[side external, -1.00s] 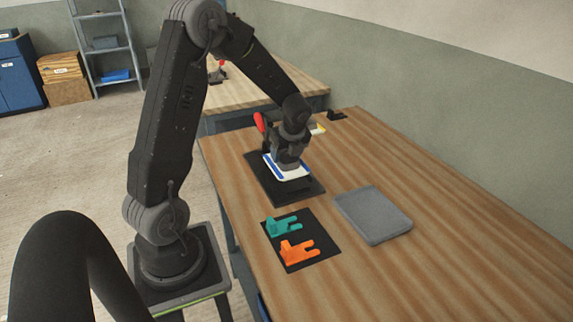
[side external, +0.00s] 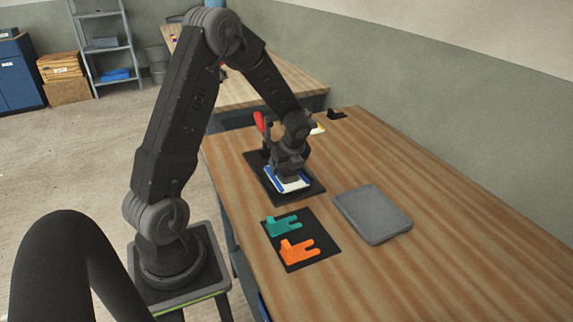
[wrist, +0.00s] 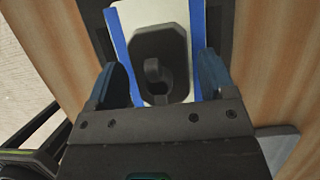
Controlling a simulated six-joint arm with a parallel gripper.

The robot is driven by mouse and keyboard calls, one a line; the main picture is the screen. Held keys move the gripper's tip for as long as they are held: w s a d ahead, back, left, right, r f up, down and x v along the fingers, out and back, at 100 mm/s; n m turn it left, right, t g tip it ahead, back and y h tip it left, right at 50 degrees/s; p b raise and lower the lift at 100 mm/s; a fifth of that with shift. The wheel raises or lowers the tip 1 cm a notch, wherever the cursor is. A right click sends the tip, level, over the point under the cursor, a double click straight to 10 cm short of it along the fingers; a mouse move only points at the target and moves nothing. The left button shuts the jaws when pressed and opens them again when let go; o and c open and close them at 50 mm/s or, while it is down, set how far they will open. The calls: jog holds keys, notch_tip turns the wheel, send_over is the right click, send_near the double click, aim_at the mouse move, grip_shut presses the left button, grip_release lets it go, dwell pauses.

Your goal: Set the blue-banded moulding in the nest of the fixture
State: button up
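The blue-banded moulding (side external: 292,185) is a white panel with a blue band along each side. It also shows in the wrist view (wrist: 118,40), with a dark angular shape at its middle that I cannot identify as opening or raised part. My gripper (wrist: 164,82) has its fingers at the moulding's two banded sides, shut on it. In the side view my gripper (side external: 291,174) points down. The moulding is over the black fixture plate (side external: 254,164), low; I cannot tell whether it touches. The nest is hidden under the moulding and gripper.
A red handle (side external: 259,122) stands upright at the fixture's back left, close to my wrist. A black mat (side external: 314,239) holds a teal forked part (side external: 283,226) and an orange one (side external: 299,251). A grey slab (side external: 373,214) lies at right. The table's right side is clear.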

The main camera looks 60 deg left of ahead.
jog(key=shift+o, duration=0.8)
jog(key=shift+r, duration=0.1)
jog(key=shift+r, duration=0.2)
jog(key=v, duration=1.2)
jog(key=s+d+r+n+t+h, duration=0.2)
jog(key=s+d+r+n, duration=0.3)
jog(key=s+d+n, duration=0.2)
jog(key=s+d+r+n+t+h, duration=0.2)
jog(key=s+d+n, duration=0.5)
jog(key=d+n, duration=0.4)
jog(key=d+r+t, duration=0.1)
jog(key=d+r, duration=0.1)
jog(key=d, duration=0.2)
jog(key=shift+s+r+t+h, duration=0.3)
jog(key=shift+s+r, duration=0.05)
jog(key=shift+r, duration=0.05)
